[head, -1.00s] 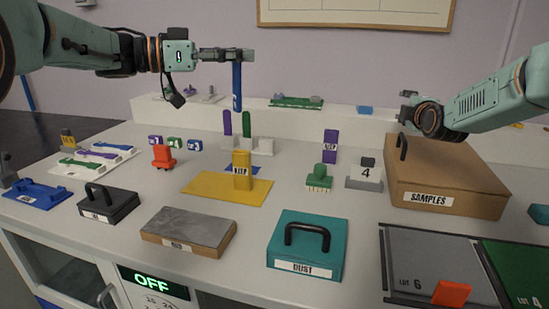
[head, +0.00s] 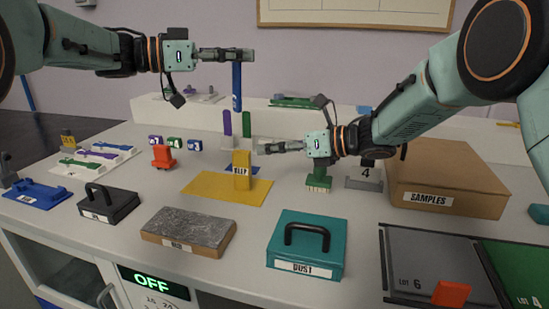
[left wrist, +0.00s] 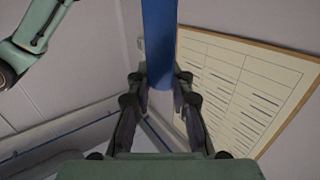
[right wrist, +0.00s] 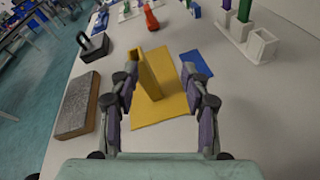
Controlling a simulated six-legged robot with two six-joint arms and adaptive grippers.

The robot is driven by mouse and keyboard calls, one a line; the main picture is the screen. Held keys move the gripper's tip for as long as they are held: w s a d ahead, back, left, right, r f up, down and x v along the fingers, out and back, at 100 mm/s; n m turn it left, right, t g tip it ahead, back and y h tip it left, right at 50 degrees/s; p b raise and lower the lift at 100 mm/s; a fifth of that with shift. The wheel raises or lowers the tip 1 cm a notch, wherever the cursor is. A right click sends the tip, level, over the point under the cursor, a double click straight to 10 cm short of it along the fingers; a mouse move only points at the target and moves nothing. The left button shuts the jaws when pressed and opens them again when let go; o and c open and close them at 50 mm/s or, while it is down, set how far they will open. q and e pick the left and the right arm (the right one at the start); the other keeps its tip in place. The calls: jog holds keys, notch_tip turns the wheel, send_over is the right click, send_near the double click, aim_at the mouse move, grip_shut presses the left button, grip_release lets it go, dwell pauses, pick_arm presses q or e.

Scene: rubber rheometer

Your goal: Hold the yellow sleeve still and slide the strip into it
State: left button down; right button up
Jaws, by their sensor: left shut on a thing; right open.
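The yellow sleeve (head: 242,169) stands upright on the yellow mat (head: 210,188) in the head view. In the right wrist view the sleeve (right wrist: 149,75) is between and just ahead of the fingers, nearer the left one. My right gripper (head: 262,148) is open at the sleeve's upper right; it also shows in the right wrist view (right wrist: 167,88). My left gripper (head: 245,55) is shut on a blue strip (head: 237,88), which hangs upright well above the sleeve. The strip also shows in the left wrist view (left wrist: 160,45).
A white rack with purple and green strips (head: 246,124) stands behind the sleeve. A grey-topped block (head: 190,226), a teal dust box (head: 305,258) and a green brush (head: 319,178) lie around it. The samples box (head: 440,170) is at right.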

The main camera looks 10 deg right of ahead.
aim_at(236, 168)
jog(key=n+g, duration=0.1)
jog(key=s+f+n, duration=0.1)
jog(key=n, duration=0.1)
jog(key=s+n+g, duration=0.1)
jog(key=n, duration=0.1)
jog(key=shift+s+a+f+g, duration=0.1)
jog(key=shift+a+f+g, duration=0.05)
jog(key=shift+a+g, duration=0.15)
jog(key=shift+a+f+n+h, duration=0.1)
jog(key=shift+n+h, duration=0.2)
jog(key=shift+n, duration=0.1)
jog(key=x, duration=1.1)
jog(key=shift+a, duration=0.3)
grip_shut()
